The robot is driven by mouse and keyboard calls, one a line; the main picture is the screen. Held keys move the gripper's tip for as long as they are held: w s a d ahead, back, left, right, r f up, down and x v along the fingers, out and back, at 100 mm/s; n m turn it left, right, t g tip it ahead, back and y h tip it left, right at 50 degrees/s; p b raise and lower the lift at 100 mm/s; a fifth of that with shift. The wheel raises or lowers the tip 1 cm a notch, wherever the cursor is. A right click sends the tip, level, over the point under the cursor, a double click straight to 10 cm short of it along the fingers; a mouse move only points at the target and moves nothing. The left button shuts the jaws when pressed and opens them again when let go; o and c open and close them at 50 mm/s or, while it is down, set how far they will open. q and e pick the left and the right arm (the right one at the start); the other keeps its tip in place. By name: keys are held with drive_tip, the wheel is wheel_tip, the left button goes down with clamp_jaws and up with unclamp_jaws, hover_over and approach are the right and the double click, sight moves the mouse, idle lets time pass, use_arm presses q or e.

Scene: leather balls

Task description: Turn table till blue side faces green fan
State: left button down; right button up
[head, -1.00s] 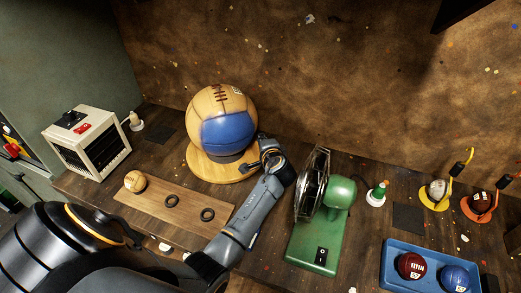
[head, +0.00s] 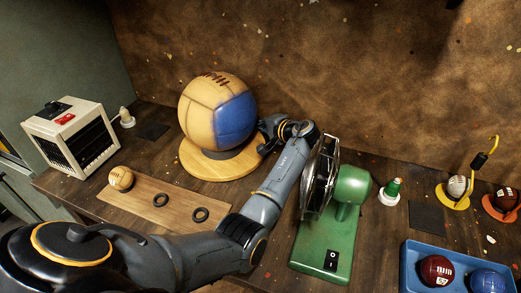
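A large tan leather ball (head: 200,110) with one blue panel (head: 236,119) rests on a round wooden turntable (head: 205,168). The blue panel shows on the ball's right side, turned toward the green fan (head: 328,240) and partly toward me. The fan stands to the right, its wire cage on the side toward the ball. My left gripper (head: 268,136) is at the right rim of the turntable, beside the ball. Its fingers are small and partly hidden, so I cannot tell whether they are open or touching the rim. My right gripper is not in view.
A white box heater (head: 72,133) stands at the left. A blue tray (head: 415,272) with two balls is at the lower right. My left forearm passes close to the fan.

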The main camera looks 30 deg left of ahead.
use_arm(q)
drive_tip(key=shift+w+a+f+n+g+b, duration=0.3)
drive_tip(key=shift+a+n+g+b, duration=0.2)
drive_tip(key=shift+n+g+b, duration=0.35)
drive_tip(key=shift+w+a+r+n+g+b, duration=0.2)
drive_tip(key=shift+a+g+b, duration=0.25)
drive_tip(key=shift+b, duration=0.3)
drive_tip(key=shift+a+b, duration=0.55)
drive_tip(key=shift+a, duration=0.1)
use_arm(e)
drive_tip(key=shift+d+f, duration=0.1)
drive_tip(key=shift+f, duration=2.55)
use_arm(q)
drive_tip(key=shift+a+r, duration=0.1)
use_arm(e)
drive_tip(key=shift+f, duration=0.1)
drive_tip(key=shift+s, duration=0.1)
